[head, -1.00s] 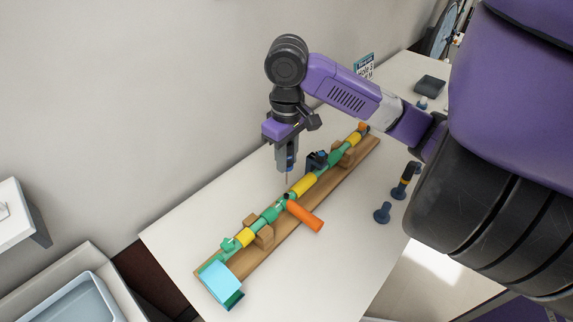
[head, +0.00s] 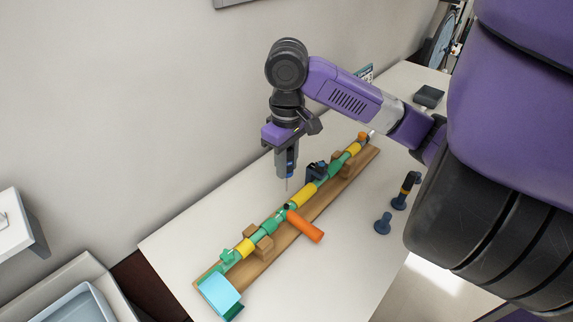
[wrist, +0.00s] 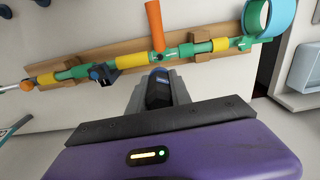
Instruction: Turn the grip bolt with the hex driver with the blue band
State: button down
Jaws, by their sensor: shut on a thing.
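My gripper (head: 287,167) is shut on the hex driver with the blue band (head: 289,169). The driver is upright, and its thin shaft points down from the jaws. In the wrist view the dark driver (wrist: 158,90) shows between the fingers, with a blue patch at its top. The orange grip (head: 305,226) sticks out sideways from the green and yellow bar (head: 303,195). A small dark spot (head: 287,206) at the grip's inner end looks like the grip bolt. The driver's tip is just above it, seemingly apart from it; the exact gap is unclear.
The bar rests in wooden blocks (head: 263,243) on a long wooden board (head: 325,204). A black clamp (head: 316,170) stands on the bar. Right of it are a driver with a yellow band (head: 406,189) in a stand and an empty blue stand (head: 383,224). A dark tray (head: 429,96) is behind.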

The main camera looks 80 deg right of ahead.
jog(key=shift+r, duration=4.05)
dwell(0.6)
jog(key=shift+f, duration=0.1)
